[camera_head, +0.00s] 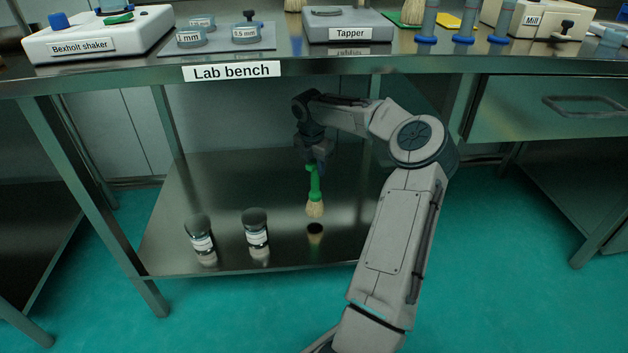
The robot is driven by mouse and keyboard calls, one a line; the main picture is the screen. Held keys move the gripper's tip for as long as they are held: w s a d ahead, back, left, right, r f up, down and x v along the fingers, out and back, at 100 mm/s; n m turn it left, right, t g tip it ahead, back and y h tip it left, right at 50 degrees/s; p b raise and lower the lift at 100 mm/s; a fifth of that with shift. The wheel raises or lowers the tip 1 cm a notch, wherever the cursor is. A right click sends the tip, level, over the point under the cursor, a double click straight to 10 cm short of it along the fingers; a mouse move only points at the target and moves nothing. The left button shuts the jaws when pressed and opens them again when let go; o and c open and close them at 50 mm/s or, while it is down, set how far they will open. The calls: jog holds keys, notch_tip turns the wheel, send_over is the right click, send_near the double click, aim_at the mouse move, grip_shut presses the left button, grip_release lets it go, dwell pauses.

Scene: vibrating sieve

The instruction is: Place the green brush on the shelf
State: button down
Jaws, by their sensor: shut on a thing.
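The green brush (314,190) has a green handle and pale bristles and hangs bristles down. My gripper (315,163) is shut on the top of its handle, under the bench top. The shelf (200,185) is the dark, shiny lower metal sheet of the lab bench. The bristles are above the shelf, apart from their reflection in it. My fingers are dark and small, so their exact hold on the handle is hard to make out.
Two labelled jars, one at the left (200,233) and one nearer the middle (255,228), stand on the shelf's front left part. The bench top (130,76) is overhead, with a Bexholt shaker (130,30) and Tapper (347,20) on it. A bench leg (90,190) bounds the left.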

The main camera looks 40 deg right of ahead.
aim_at(313, 161)
notch_tip(313, 161, down, 4)
jog(key=shift+w+a+f+b, duration=0.1)
jog(key=shift+a+b, duration=0.05)
jog(key=shift+b, duration=0.7)
jog(key=c, duration=1.2)
grip_release()
jog(key=shift+a+r+p, duration=0.2)
jog(key=shift+r+p, duration=0.4)
jog(key=shift+r, duration=0.65)
jog(key=shift+a+r+p, duration=0.15)
jog(key=shift+r+p, duration=0.4)
jog(key=shift+r, duration=0.7)
jog(key=shift+a+r+p, duration=0.2)
jog(key=shift+r+p, duration=0.4)
jog(key=shift+r, duration=0.65)
